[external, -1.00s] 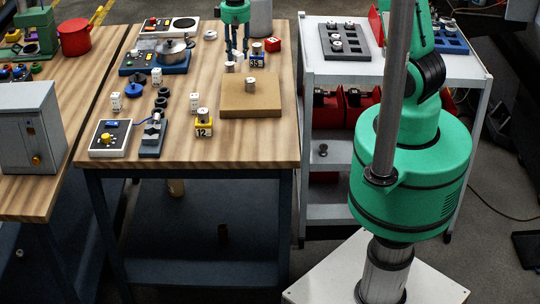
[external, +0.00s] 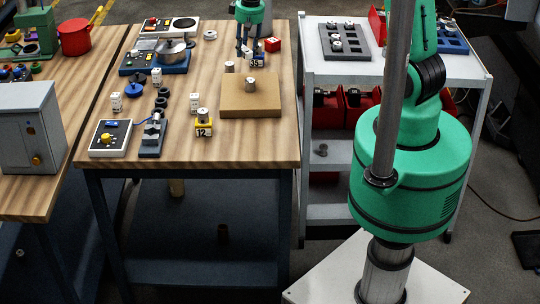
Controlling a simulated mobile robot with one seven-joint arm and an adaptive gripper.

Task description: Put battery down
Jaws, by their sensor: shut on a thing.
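My gripper (external: 248,53) is at the back right of the wooden workbench, with its dark fingers pointing down. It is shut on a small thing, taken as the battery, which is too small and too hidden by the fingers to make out. A small metal cylinder (external: 230,67) stands just left of the gripper.
A brown board (external: 240,102) with a metal cylinder (external: 253,86) on it lies in front of the gripper. The middle of the workbench (external: 250,140) has bare wood.

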